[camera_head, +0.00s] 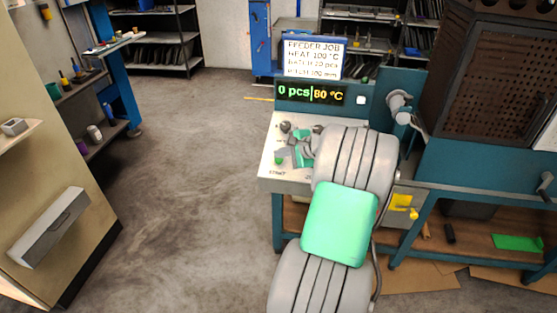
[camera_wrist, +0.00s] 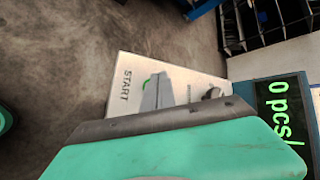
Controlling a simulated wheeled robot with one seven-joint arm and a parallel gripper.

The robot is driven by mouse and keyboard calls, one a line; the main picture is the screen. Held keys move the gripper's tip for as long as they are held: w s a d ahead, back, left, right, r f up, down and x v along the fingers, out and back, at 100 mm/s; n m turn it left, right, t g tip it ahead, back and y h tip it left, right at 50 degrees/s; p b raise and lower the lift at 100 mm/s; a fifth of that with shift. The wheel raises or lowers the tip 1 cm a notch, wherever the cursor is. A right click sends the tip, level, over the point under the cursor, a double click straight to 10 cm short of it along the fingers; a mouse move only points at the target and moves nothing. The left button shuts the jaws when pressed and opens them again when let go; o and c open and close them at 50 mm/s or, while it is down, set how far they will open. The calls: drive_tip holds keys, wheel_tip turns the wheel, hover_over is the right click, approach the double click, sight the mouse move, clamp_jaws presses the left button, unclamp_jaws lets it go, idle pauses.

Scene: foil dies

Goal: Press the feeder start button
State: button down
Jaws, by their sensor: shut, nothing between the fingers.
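The feeder start button (camera_head: 278,161) is green and sits on the pale sloping control panel, above the START label (camera_head: 278,173). In the wrist view the green button (camera_wrist: 147,83) shows only as a sliver, partly hidden behind my grey fingers. My gripper (camera_head: 284,153) is shut and empty, right over the button area, with its tips very near the button. It also shows in the wrist view (camera_wrist: 158,88). I cannot tell whether the fingertips touch the button. A display (camera_head: 311,93) above the panel reads 0 pcs and 80 °C.
A dark knob (camera_head: 285,127) sits at the panel's upper left, near my wrist. A white job sign (camera_head: 313,57) stands above the display. A perforated brown housing (camera_head: 490,80) stands at right. A beige cabinet (camera_head: 50,150) is at left; the floor between is clear.

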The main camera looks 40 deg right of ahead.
drive_tip(key=shift+w+d+f, duration=0.1)
drive_tip(key=shift+w+f, duration=0.05)
drive_tip(key=shift+f, duration=0.25)
drive_tip(key=shift+d+f, duration=0.1)
drive_tip(key=shift+f, duration=0.45)
idle(0.6)
drive_tip(key=shift+r, duration=0.1)
drive_tip(key=shift+a+r+p, duration=0.2)
drive_tip(key=shift+r+p, duration=0.6)
drive_tip(key=shift+p, duration=0.1)
